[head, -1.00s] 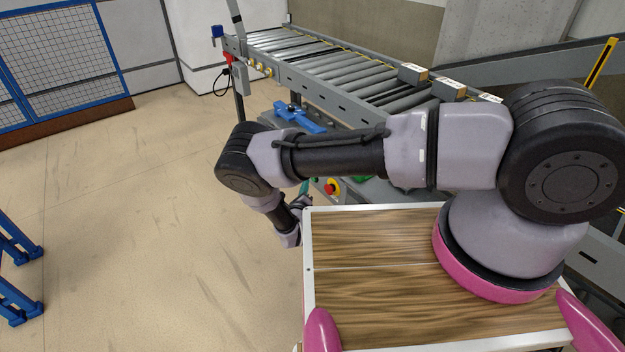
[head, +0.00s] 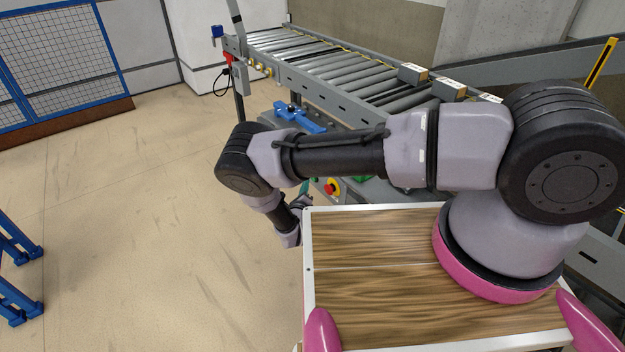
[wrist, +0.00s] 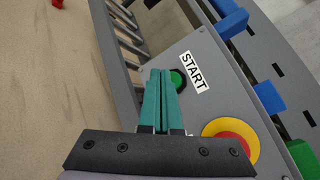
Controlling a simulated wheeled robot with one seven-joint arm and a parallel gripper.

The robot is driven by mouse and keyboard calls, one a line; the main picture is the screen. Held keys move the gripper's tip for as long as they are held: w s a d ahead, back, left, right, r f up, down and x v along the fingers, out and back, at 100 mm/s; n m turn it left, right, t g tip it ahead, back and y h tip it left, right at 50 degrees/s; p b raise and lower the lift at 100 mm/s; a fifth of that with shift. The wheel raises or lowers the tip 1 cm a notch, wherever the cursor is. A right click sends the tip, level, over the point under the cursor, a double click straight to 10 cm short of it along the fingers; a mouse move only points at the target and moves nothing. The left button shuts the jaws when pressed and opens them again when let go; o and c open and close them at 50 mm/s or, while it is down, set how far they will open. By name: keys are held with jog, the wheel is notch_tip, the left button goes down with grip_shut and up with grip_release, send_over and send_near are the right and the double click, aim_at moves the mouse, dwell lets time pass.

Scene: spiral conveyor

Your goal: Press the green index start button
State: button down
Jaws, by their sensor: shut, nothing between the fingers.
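The green start button (wrist: 178,79) sits in a dark ring on a grey panel (wrist: 203,103) in the wrist view. A white label reading START (wrist: 193,72) is right beside it. My gripper (wrist: 162,72) is shut and empty, its teal fingers side by side. The fingertips overlap the button's left edge in the picture and partly cover it. I cannot tell whether they touch it. In the head view my arm hides the green button, and the fingers show only as a small teal bit (head: 304,187).
A red emergency stop on a yellow base (wrist: 232,138) is on the same panel, close to my gripper; it also shows in the head view (head: 331,187). Blue blocks (wrist: 270,97) and a green one (wrist: 304,156) lie to the right. A roller conveyor (head: 340,68) stands behind.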

jog(key=shift+w+d, duration=0.1)
jog(key=shift+d, duration=0.05)
jog(key=shift+w+d, duration=0.1)
jog(key=shift+d, duration=0.05)
jog(key=shift+w+d, duration=0.25)
jog(key=shift+d, duration=0.15)
dwell(0.6)
dwell(0.4)
jog(key=shift+s+a, duration=0.45)
jog(key=shift+a, duration=0.25)
jog(key=s+a, duration=0.2)
jog(key=a, duration=0.2)
jog(key=shift+s+a, duration=0.1)
jog(key=shift+s, duration=0.3)
dwell(0.5)
